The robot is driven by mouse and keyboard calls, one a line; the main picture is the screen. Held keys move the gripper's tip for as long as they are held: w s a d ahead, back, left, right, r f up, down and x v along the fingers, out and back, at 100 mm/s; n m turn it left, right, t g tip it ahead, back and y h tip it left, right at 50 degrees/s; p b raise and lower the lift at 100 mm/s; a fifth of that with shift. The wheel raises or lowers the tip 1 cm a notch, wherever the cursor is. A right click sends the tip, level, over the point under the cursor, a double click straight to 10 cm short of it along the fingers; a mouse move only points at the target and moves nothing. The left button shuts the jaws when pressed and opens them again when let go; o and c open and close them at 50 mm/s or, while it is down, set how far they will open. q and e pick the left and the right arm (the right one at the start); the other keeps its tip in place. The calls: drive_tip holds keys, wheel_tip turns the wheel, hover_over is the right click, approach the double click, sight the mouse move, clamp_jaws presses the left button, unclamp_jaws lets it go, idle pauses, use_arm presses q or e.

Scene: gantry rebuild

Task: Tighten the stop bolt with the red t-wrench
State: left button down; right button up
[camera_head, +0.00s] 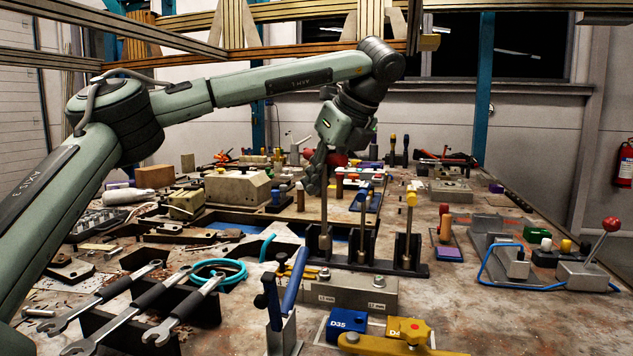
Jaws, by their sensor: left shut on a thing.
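My left gripper (321,180) is at the centre, above the left end of a dark rack (385,264), and is shut on the red t-wrench (337,159). The red handle shows beside the fingers, which partly hide it. A shaft (324,215) runs down below the gripper into the rack's left place. A blue-handled wrench (363,196) and a yellow-handled wrench (410,199) stand upright in the rack. A metal block (345,293) with size labels and bolt heads lies in front; I cannot tell which bolt is the stop bolt. My right gripper is not in view.
Open-end wrenches (171,311) and a teal cable coil (217,272) lie at front left. A blue D35 block (345,325) and a yellow piece (408,330) are at the front. A red-knobbed lever (611,224) with a blue cable stands at right. The back is cluttered.

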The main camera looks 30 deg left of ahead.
sight(323, 199)
use_arm(q)
drive_tip(key=shift+w+m+t+b, duration=0.15)
drive_tip(key=shift+m+t+b, duration=0.15)
drive_tip(key=shift+m, duration=0.3)
drive_tip(key=shift+d+b, duration=0.15)
drive_tip(key=shift+b, duration=0.15)
drive_tip(key=shift+f+b, duration=1.35)
drive_tip(key=shift+f, duration=0.15)
drive_tip(key=shift+f+b, duration=0.75)
drive_tip(key=shift+f, duration=0.25)
idle(0.7)
idle(0.3)
